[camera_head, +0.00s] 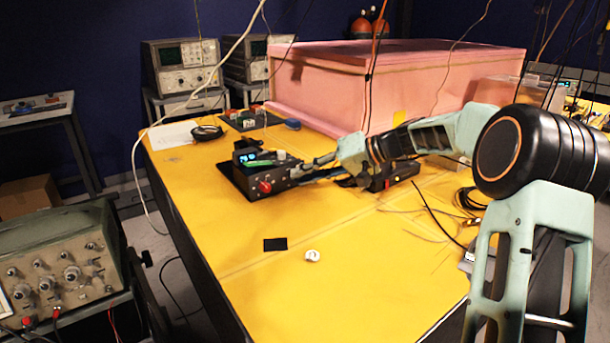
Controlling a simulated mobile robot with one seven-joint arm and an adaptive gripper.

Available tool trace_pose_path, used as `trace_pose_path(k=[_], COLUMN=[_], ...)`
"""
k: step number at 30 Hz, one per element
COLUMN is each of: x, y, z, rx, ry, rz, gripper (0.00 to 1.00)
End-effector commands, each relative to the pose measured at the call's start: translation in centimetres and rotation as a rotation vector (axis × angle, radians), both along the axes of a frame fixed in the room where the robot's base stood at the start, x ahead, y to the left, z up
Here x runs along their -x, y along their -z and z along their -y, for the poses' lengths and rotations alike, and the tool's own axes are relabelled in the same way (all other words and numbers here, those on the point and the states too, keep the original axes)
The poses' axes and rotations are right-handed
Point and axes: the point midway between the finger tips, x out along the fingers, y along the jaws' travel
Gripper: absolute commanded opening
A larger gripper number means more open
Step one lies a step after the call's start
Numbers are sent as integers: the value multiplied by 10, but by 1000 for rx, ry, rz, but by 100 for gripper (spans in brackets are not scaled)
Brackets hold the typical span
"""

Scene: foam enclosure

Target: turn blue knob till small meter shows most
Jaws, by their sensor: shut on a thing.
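A black control box (247,178) stands on the yellow table, with a red knob (265,187) on its front. A small meter with a lit blue display (246,156) sits on the box; its reading is too small to make out. A pale round knob or cap (280,155) and a green strip (260,163) are also on top. My gripper (299,172) reaches in from the right to the box's right end. It is shut on what seems to be the blue knob, which the fingers hide.
A second dark box (388,176) lies under my arm, with cables around it. A large pink foam box (390,80) stands behind. A black square (275,244) and a white round piece (312,256) lie on the table's otherwise clear front part.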

Motion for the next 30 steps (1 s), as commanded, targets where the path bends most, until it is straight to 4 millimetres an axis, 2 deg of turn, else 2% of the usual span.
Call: trace_pose_path(k=[6, 7, 12, 23, 30], x=[0, 0, 0, 1, 14], y=[0, 0, 0, -3, -25], z=[0, 0, 0, 6, 44], rx=[0, 0, 0, 1, 2], ry=[0, 0, 0, 2, 5], rz=[0, 0, 0, 2, 3], gripper=[0, 18, 34, 34, 34])
